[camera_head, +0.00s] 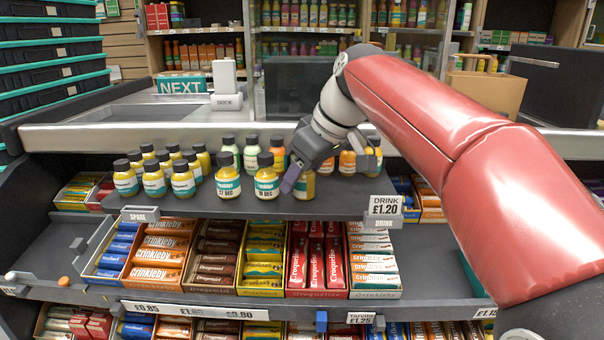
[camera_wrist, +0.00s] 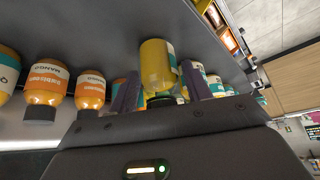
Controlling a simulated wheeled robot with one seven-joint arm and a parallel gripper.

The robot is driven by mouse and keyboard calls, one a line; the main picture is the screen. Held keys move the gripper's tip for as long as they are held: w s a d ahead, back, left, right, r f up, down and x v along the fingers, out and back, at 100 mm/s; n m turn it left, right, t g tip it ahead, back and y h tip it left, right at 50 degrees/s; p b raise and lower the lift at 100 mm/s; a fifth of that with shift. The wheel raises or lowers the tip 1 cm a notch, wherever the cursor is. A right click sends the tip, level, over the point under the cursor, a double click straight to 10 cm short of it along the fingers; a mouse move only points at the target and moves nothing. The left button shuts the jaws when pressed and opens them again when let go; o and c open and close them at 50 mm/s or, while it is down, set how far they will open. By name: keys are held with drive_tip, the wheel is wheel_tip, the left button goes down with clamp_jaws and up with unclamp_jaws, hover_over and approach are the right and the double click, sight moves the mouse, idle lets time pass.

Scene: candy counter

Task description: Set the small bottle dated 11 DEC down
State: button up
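My gripper (camera_head: 298,180) is over the front right part of the bottle shelf. A small yellow bottle (camera_head: 306,187) is between its fingers, partly hidden behind one finger in the head view. In the wrist view, which is upside down, the yellow bottle (camera_wrist: 157,65) has a purple-grey finger close against each side, with its dark cap toward my gripper (camera_wrist: 160,88). It looks upright. Its date cannot be read, and I cannot tell whether its base touches the shelf.
Yellow bottles (camera_head: 183,181) stand grouped at the left of the shelf (camera_head: 240,207). A pale bottle (camera_head: 251,153) stands behind the front row. Orange bottles (camera_head: 347,161) stand to the right. A DRINK £1.20 tag (camera_head: 384,206) is on the front edge. Chocolate boxes (camera_head: 262,258) lie below.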

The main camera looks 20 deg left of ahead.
drive_tip(key=shift+o, duration=0.9)
drive_tip(key=shift+r, duration=0.3)
drive_tip(key=p+v, duration=0.2)
drive_tip(key=v, duration=0.9)
drive_tip(key=shift+d+r+p, duration=0.25)
drive_tip(key=shift+r+p, duration=0.05)
drive_tip(key=shift+p, duration=0.05)
drive_tip(key=shift+s+d, duration=0.1)
